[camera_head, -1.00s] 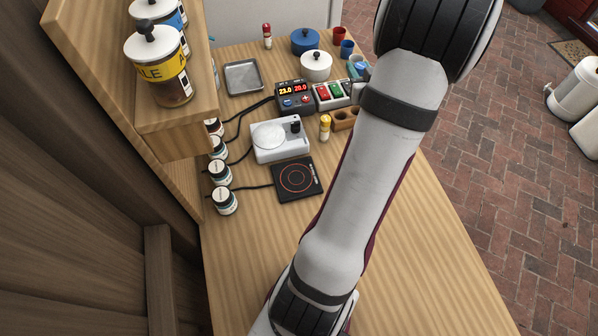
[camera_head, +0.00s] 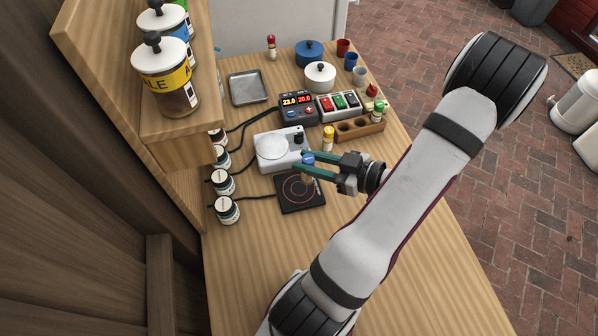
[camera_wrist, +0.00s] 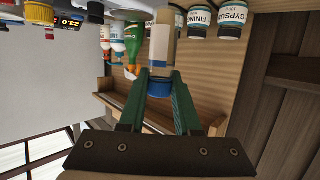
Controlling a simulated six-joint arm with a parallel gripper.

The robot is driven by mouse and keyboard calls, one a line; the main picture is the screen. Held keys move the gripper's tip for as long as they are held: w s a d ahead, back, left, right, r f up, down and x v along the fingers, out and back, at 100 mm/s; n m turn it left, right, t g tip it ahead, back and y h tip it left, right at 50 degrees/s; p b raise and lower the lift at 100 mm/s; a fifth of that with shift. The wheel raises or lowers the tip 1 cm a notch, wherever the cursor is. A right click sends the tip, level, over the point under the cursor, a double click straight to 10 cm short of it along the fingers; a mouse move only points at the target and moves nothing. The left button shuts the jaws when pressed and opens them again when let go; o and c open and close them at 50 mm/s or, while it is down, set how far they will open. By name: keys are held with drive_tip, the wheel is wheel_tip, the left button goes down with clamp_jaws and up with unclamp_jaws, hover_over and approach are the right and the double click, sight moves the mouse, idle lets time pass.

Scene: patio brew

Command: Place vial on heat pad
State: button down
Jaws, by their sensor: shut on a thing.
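The vial (camera_head: 308,172) has a blue cap and a pale brownish body. My gripper (camera_head: 307,165), with green fingers, is shut on it near the cap. In the head view the vial looks upright over the back part of the heat pad. I cannot tell whether its base touches the pad. The heat pad (camera_head: 290,205) is a flat black square with reddish rings, partly hidden by the fingers and vial. In the wrist view, which looks upside down, the vial (camera_wrist: 162,45) shows between the fingertips (camera_wrist: 160,85), blue cap lowest in the picture.
A white device with a round plate (camera_head: 272,146) stands just behind the pad. A yellow-capped vial (camera_head: 328,138) and a wooden rack (camera_head: 362,131) are behind my gripper. Small jars (camera_head: 226,210) line the left side. The front of the counter is clear.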

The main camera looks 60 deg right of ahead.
drive_tip(key=f, duration=0.1)
drive_tip(key=w+f, duration=0.1)
drive_tip(key=f, duration=0.1)
drive_tip(key=w+f, duration=0.1)
drive_tip(key=f, duration=0.1)
drive_tip(key=shift+w, duration=0.25)
drive_tip(key=shift+f, duration=0.25)
drive_tip(key=shift+f, duration=0.2)
drive_tip(key=c, duration=0.6)
unclamp_jaws()
